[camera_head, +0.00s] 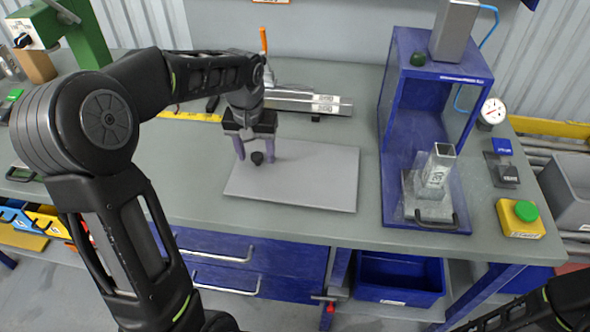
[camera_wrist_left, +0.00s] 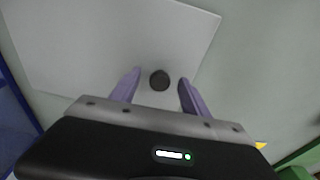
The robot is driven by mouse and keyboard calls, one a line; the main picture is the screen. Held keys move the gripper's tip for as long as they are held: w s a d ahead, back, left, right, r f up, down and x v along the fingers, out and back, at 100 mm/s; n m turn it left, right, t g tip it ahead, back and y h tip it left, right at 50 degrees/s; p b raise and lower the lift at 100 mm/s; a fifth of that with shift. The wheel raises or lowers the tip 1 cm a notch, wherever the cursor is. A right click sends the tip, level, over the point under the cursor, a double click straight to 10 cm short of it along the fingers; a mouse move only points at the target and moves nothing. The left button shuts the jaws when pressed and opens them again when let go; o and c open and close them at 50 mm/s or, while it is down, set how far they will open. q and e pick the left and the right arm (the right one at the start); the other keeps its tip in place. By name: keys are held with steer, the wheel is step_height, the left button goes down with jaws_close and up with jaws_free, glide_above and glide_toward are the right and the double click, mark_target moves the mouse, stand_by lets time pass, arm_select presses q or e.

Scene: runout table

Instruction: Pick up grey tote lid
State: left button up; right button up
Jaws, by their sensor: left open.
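The grey tote lid (camera_head: 310,178) is a flat grey panel lying on the table, with a small round black knob (camera_head: 257,158) near its left end. The lid also shows in the left wrist view (camera_wrist_left: 100,40), with the knob (camera_wrist_left: 159,80) there. My left gripper (camera_head: 257,157) points down over the lid's left part, fingers open on either side of the knob. In the left wrist view the fingers (camera_wrist_left: 155,90) stand apart from the knob, with gaps on both sides. I cannot tell the exact height of the fingertips. My right gripper is not seen; only part of my right arm shows at bottom right.
A blue fixture (camera_head: 392,165) with a metal block (camera_head: 438,168) stands right of the lid. A yellow box with a green button (camera_head: 521,219) sits at the right edge. Metal rails (camera_head: 300,100) lie behind the lid. The tabletop (camera_head: 195,185) left of the lid is clear.

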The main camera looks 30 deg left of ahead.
arm_select(q)
jaws_close()
stand_by(0.4)
stand_by(0.9)
